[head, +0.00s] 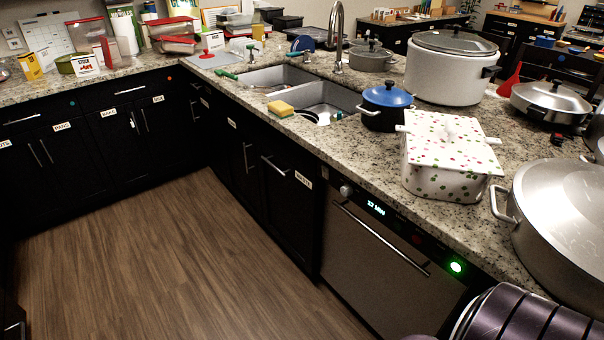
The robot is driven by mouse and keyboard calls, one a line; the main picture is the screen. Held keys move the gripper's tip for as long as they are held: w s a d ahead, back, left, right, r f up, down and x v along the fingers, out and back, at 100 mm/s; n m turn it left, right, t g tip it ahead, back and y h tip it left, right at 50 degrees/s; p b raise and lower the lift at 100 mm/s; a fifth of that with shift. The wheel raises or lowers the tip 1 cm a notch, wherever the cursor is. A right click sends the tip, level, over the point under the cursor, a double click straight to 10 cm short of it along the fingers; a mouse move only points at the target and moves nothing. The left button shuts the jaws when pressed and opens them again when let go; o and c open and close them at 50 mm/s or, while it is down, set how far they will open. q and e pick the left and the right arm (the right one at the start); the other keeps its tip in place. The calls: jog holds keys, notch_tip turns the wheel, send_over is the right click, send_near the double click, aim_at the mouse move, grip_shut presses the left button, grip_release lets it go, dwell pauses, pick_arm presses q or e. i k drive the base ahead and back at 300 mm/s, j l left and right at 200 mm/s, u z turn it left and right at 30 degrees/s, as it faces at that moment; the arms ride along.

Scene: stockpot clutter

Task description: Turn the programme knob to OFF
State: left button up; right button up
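The programme knob (346,191) is a small round silvery knob at the left end of the dark control strip on the dishwasher (388,262), under the counter. Its pointer and any OFF mark are too small to read. To its right, a lit display (376,208) seems to read 12 MIN. Further right are a dim red button (416,239) and a glowing green light (455,267). The dishwasher door is shut, with a long bar handle (380,238) across its top.
The counter edge overhangs the control strip. Above it stand a spotted white pot (440,172), a blue-lidded pot (386,107) and a large steel pot (565,225). A sink (325,98) with a yellow sponge (281,108) lies beyond. The wooden floor (180,250) is clear.

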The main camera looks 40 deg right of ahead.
aim_at(346, 190)
jog(key=i+j+z, duration=0.1)
jog(key=i+z, duration=0.2)
jog(key=i, duration=0.25)
jog(key=i+j+z, duration=0.2)
jog(key=i+z, duration=0.15)
jog(key=i, duration=0.2)
jog(key=i+j+z, duration=0.3)
jog(key=i+j, duration=0.1)
jog(key=i, duration=0.1)
